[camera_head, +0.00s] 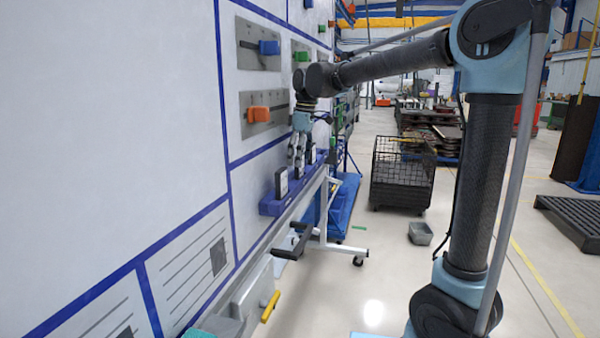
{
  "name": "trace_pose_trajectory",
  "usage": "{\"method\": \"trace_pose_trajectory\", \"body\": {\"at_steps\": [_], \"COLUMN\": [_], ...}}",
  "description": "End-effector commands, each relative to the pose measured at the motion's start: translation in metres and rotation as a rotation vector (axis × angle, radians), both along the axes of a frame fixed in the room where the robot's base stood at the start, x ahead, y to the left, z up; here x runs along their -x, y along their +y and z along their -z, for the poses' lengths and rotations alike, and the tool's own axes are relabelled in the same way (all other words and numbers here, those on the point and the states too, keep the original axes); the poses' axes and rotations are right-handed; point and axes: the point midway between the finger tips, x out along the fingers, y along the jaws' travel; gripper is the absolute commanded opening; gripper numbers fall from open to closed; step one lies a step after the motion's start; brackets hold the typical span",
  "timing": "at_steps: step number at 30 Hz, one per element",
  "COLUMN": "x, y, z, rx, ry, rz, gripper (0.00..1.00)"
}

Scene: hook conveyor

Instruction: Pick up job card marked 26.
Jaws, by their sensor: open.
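Several small dark-edged cards stand upright on a blue holder (270,207) along the white wall panel. The nearest card (281,183) is clear of my gripper, and a farther card (311,154) stands beyond it. Any numbers on them are too small to read, so I cannot tell which is marked 26. My gripper (296,163) points down, open, over the middle of the holder, close to a middle card (300,168). Its fingers partly hide that card, and I cannot tell whether they touch it.
A white wheeled frame (335,247) stands below the holder.

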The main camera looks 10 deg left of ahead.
Motion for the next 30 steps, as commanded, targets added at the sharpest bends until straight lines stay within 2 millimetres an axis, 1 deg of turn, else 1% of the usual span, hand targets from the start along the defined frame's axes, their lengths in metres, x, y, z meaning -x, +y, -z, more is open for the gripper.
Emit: {"method": "trace_pose_trajectory", "body": {"at_steps": [5,8,9,11,12,23,26,30], "x": [0.0,0.0,0.0,0.0,0.0,0.0,0.0,0.0], "y": [0.0,0.0,0.0,0.0,0.0,-0.001,-0.005,-0.004], "z": [0.0,0.0,0.0,0.0,0.0,-0.002,-0.008,-0.027], "rx": [0.0,0.0,0.0,0.0,0.0,0.0,0.0,0.0], "ry": [0.0,0.0,0.0,0.0,0.0,0.0,0.0,0.0], "rz": [0.0,0.0,0.0,0.0,0.0,0.001,0.002,0.001], "gripper": [0.77,0.56,0.47,0.34,0.29,0.29,0.29,0.29]}}
